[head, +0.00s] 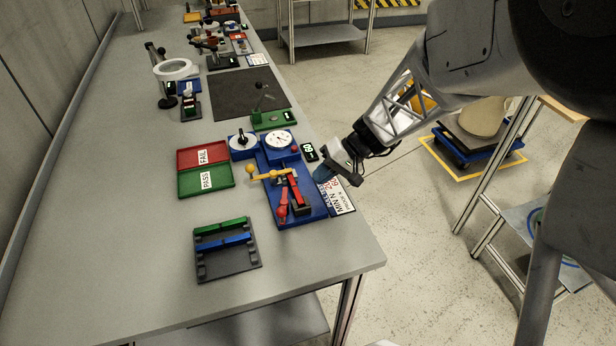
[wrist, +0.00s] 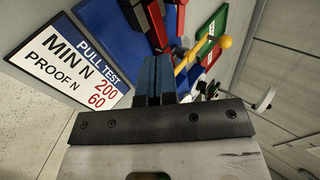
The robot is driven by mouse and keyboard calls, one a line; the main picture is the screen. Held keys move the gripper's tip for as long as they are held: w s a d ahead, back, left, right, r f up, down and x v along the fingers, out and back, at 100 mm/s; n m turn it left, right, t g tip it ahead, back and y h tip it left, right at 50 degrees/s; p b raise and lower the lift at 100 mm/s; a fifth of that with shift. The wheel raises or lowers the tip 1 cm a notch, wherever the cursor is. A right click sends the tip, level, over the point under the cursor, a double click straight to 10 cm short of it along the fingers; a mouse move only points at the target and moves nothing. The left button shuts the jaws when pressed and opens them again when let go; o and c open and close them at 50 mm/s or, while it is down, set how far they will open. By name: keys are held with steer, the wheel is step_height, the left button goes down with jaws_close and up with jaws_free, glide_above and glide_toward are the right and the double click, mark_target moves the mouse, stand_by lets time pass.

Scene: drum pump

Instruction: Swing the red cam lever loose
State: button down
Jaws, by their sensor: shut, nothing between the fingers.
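The blue pull-test fixture (head: 312,203) lies on the bench near its right edge. On it is a red lever with a ball knob (head: 281,211) at the front end, beside a dark block. A yellow arm with a ball (head: 252,171) sticks out to the left; it also shows in the wrist view (wrist: 225,43). My gripper (head: 321,174) hangs over the fixture's right edge, apart from the red lever. In the wrist view its blue fingers (wrist: 155,75) are together with nothing between them. Red parts (wrist: 156,25) show beyond the fingers, partly cut off by the frame.
A pull-test sign (head: 339,196) lies right of the fixture. Red FAIL (head: 188,154) and green PASS (head: 188,187) trays lie to its left. A dark rack (head: 226,270) with green and blue bars stands in front. A dial gauge (head: 278,140) sits behind. The bench's left side is clear.

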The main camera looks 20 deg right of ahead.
steer(key=shift+s+v, duration=0.2)
steer(key=shift+v, duration=1.25)
steer(key=shift+s+v, duration=0.25)
steer(key=shift+v, duration=1.2)
steer(key=shift+a, duration=0.1)
steer(key=s+a+r+h, duration=0.4)
steer(key=s+r, duration=0.3)
steer(key=s, duration=0.2)
steer(key=s+a+r+n+t+h, duration=0.1)
steer(key=s+a+r+h, duration=0.3)
steer(key=s+r, duration=0.3)
steer(key=shift+s+a+h, duration=0.2)
steer(key=shift+s+h, duration=0.6)
steer(key=shift+s, duration=0.45)
steer(key=shift+w, duration=0.1)
